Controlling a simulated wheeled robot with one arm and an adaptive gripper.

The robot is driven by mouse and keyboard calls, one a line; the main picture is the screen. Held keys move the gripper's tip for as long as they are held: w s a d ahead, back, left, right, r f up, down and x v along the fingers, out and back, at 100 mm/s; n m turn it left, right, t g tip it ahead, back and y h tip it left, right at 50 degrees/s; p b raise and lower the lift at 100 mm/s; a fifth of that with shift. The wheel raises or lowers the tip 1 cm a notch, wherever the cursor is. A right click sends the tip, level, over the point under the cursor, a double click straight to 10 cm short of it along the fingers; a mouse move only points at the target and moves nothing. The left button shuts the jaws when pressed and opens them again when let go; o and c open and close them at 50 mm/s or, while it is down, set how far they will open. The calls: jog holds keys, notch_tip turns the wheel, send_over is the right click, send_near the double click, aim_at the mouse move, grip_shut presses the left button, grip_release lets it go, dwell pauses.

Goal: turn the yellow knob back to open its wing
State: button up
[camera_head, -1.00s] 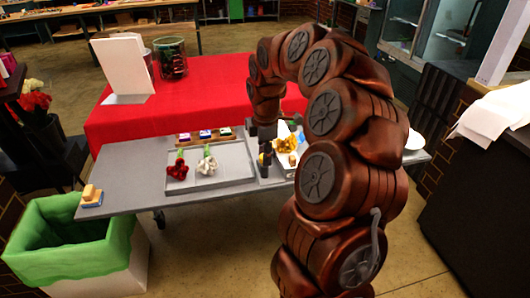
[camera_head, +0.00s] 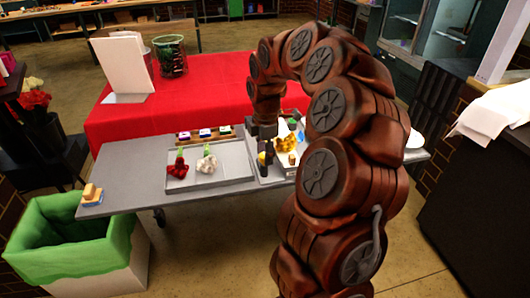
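I cannot make out the yellow knob for certain; my gripper and arm cover part of that area. A yellow bloom-like cluster (camera_head: 284,144) lies on a pale station (camera_head: 277,172) right of the grey tray. My gripper (camera_head: 265,156) points down at the left side of this station, just left of the yellow cluster. Its dark fingers are small here, and I cannot tell whether they are open or touch anything. The wing cannot be told apart from the station's pale surfaces.
The grey tray (camera_head: 236,171) holds a red flower (camera_head: 178,169) and a white flower (camera_head: 207,163). A strip of small colored blocks (camera_head: 205,135) sits behind it. A yellow block (camera_head: 91,192) is at the table's left end, above a green-lined bin (camera_head: 65,254).

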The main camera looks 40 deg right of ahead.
jog(key=shift+o, duration=0.6)
jog(key=shift+r, duration=0.1)
notch_tip(320, 180, up, 12)
jog(key=shift+s, duration=0.2)
dwell(0.5)
